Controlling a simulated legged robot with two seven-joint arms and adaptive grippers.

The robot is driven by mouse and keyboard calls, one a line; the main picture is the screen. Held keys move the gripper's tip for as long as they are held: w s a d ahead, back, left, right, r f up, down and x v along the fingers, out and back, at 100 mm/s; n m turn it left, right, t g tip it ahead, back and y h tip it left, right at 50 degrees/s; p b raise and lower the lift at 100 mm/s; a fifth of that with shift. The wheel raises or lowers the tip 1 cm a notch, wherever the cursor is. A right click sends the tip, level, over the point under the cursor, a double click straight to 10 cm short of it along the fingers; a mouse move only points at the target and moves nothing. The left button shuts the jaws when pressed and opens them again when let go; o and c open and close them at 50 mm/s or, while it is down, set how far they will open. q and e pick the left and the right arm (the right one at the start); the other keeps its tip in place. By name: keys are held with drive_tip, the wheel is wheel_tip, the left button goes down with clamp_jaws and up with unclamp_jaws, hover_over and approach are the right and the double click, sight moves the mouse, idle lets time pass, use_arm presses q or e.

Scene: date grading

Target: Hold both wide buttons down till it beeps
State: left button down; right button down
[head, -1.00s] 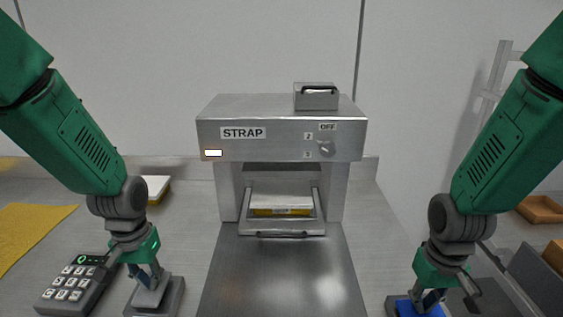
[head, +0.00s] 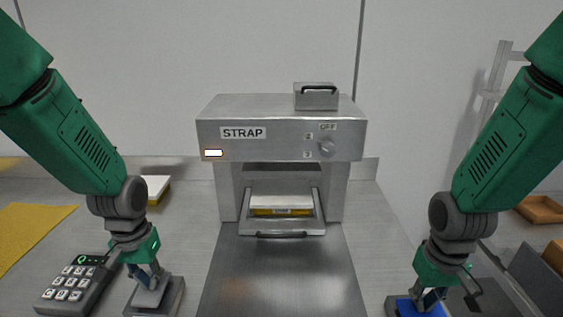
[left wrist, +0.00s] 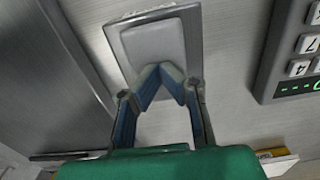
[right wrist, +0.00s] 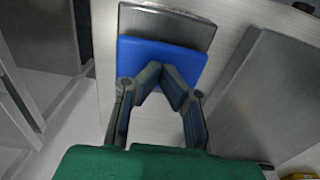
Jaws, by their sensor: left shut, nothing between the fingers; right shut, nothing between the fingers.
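The left wide button is light grey on a grey base (head: 172,299), at the lower left of the head view; its grey top (left wrist: 153,45) fills the upper middle of the left wrist view. My left gripper (head: 152,284) is shut and empty, its fingertips at the button's top. The right wide button is blue (head: 405,307), at the lower right of the head view, and its blue top also shows in the right wrist view (right wrist: 140,52). My right gripper (head: 428,300) is shut and empty, its fingertips at the blue top. I cannot tell how far either button is pressed.
A steel machine (head: 230,110) labelled STRAP stands in the middle, with a lit indicator (head: 213,153) and a knob (head: 327,149). A white and yellow pack (head: 281,204) lies in its opening. A keypad (head: 75,281) stands left of the left button.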

idle(0.8)
